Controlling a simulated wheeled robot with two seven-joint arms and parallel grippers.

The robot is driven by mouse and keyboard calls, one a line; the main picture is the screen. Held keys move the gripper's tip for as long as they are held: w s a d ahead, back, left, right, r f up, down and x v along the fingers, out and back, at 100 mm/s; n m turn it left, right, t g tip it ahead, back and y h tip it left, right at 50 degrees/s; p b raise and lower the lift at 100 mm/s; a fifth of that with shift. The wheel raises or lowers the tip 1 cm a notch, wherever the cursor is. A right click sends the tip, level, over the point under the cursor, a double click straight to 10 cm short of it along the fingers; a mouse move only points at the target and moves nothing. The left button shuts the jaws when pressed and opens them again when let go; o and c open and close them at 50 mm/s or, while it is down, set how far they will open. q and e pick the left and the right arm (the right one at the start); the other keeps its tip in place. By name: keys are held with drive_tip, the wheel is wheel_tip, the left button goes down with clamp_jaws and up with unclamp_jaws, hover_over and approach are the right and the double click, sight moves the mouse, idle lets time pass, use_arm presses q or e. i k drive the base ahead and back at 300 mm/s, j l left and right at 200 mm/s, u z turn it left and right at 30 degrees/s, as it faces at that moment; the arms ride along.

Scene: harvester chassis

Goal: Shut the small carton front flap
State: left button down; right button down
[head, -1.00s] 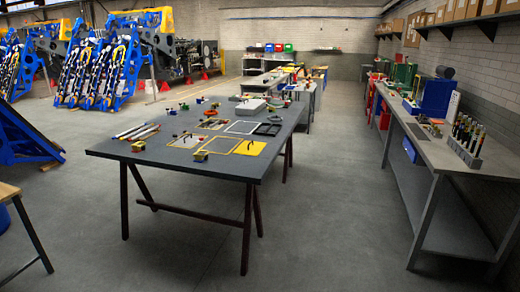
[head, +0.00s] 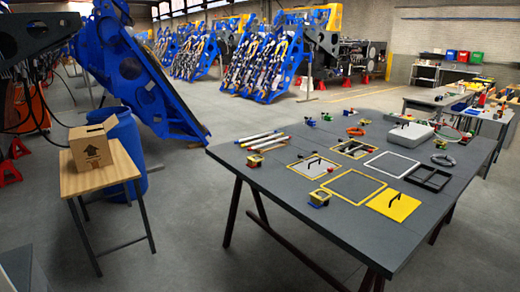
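A small brown cardboard carton (head: 94,146) with a dark arrow mark on its front stands on a small wooden-topped table (head: 105,172) at the left of the head view. Its top looks at least partly open, with a slot or gap visible near the upper edge. I cannot tell exactly how its front flap stands at this size. Neither of my grippers shows in the head view.
A blue barrel (head: 125,140) stands right behind the small table. A large grey worktable (head: 290,205) with frames and small parts fills the right. Blue machine parts (head: 135,75) stand behind. Clear floor (head: 185,220) lies between the two tables.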

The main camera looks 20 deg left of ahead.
sight(110, 122)
drive_tip(key=i+j+u, duration=0.25)
drive_tip(key=i+u, duration=1.05)
drive_tip(key=i, duration=0.2)
drive_tip(key=i+l+u, duration=0.1)
drive_tip(key=i, duration=0.35)
drive_tip(key=i+l+u, duration=0.1)
drive_tip(key=i, duration=0.3)
drive_tip(key=i+l+u, duration=0.1)
drive_tip(key=i, duration=0.3)
drive_tip(key=i+l+u, duration=0.1)
drive_tip(key=i+l, duration=0.15)
drive_tip(key=i, duration=0.2)
